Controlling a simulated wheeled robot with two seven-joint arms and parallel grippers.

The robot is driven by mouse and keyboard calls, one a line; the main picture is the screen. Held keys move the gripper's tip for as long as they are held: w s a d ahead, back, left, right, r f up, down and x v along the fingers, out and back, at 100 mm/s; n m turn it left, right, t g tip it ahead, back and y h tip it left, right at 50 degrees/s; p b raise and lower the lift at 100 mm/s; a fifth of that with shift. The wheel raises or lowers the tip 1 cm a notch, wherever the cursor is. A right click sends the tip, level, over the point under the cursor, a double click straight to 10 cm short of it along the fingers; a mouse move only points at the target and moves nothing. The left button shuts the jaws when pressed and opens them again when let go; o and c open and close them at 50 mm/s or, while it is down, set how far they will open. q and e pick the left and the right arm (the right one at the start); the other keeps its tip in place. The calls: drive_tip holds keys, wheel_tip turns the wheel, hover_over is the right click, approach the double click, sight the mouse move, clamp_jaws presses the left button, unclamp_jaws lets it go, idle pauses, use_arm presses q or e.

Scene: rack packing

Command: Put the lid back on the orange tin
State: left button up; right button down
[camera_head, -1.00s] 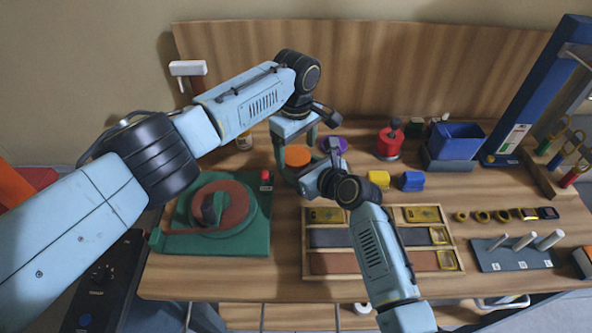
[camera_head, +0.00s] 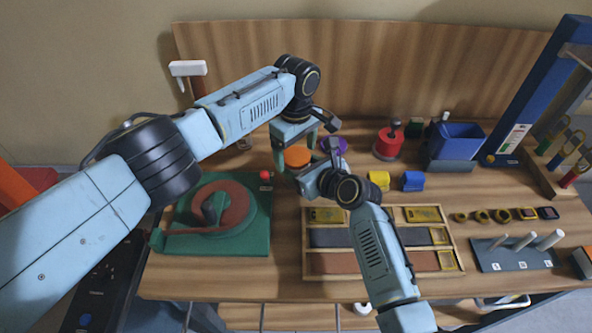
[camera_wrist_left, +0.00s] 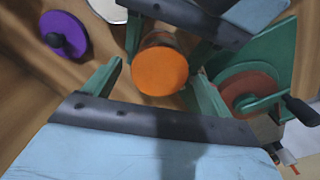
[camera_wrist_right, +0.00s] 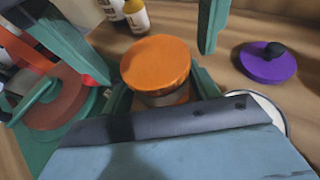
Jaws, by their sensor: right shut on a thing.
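The orange tin (camera_head: 298,157) stands upright near the back middle of the table. Its smooth, flat orange top (camera_wrist_right: 156,62) sits above a greyish band with some orange below. My right gripper (camera_wrist_right: 160,90) is shut around the tin's body, a finger on each side. My left gripper (camera_wrist_left: 155,70) is above the tin, pointing down, with its fingers apart on either side of the orange top and small gaps showing. A purple lid-like disc with a black knob (camera_wrist_right: 268,62) lies beside the tin; it also shows in the left wrist view (camera_wrist_left: 64,36).
A green fixture with a red-brown disc (camera_head: 230,245) is on the left. A red knobbed container (camera_head: 388,145), yellow block (camera_head: 379,180), blue block (camera_head: 413,181) and blue bin (camera_head: 457,141) stand right. A wooden tray (camera_head: 305,270) lies in front. Small bottles (camera_wrist_right: 136,16) are behind the tin.

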use_arm(q)
drive_tip(key=shift+r, duration=2.25)
drive_tip(key=shift+c, duration=0.3)
wheel_tip(320, 180, up, 4)
drive_tip(key=shift+f, duration=0.2)
drive_tip(key=shift+f, duration=0.1)
drive_tip(key=shift+f, duration=3.95)
